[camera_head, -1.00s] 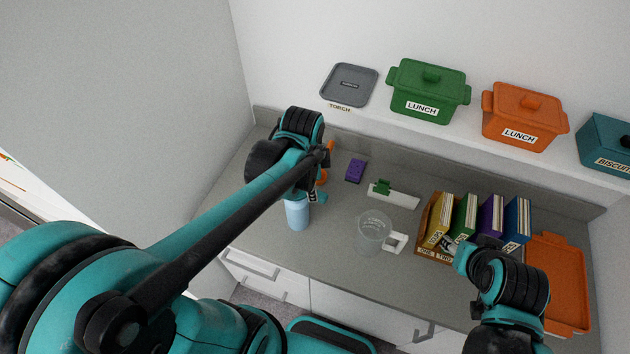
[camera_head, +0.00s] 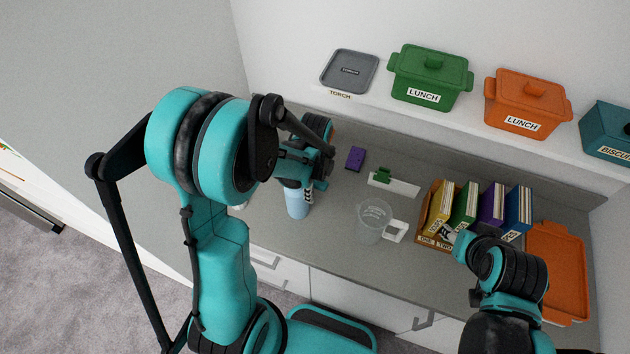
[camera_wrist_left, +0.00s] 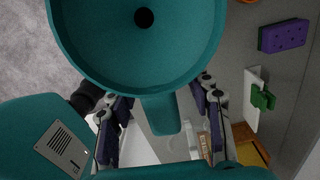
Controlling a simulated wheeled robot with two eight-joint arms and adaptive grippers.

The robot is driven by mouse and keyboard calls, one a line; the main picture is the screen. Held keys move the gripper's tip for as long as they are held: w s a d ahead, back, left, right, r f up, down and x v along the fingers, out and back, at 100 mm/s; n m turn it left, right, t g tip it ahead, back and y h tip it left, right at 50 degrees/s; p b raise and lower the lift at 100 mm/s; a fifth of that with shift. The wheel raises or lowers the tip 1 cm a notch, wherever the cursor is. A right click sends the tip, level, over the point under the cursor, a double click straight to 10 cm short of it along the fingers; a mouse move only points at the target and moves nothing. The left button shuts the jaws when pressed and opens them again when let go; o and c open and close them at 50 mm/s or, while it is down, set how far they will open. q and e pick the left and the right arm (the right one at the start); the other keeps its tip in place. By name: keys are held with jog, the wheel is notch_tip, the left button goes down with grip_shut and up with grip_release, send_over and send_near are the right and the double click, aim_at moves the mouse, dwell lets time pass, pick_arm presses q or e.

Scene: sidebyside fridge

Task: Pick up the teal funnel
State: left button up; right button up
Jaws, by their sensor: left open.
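The teal funnel (camera_wrist_left: 135,45) fills the top of the left wrist view, with its wide mouth and dark centre hole facing the camera. Its flat tab (camera_wrist_left: 161,114) reaches down between the fingers of my open left gripper (camera_wrist_left: 160,98), with gaps visible on both sides. In the head view my left gripper (camera_head: 308,182) is above and behind the light blue bottle (camera_head: 297,203); I cannot pick the funnel out there, as my arm covers much of that spot. My right gripper (camera_head: 449,236) is by the book box, its fingers too small to judge.
On the counter are a purple sponge (camera_head: 355,158), a green clip on a white block (camera_head: 392,184), a clear cup (camera_head: 373,221), a wooden box of books (camera_head: 427,232) and an orange tray (camera_head: 561,275). Lidded pots and a grey tray (camera_head: 349,72) sit on the shelf above.

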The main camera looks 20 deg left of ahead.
pick_arm(q)
jog(key=shift+f, duration=0.15)
grip_shut()
dwell(0.5)
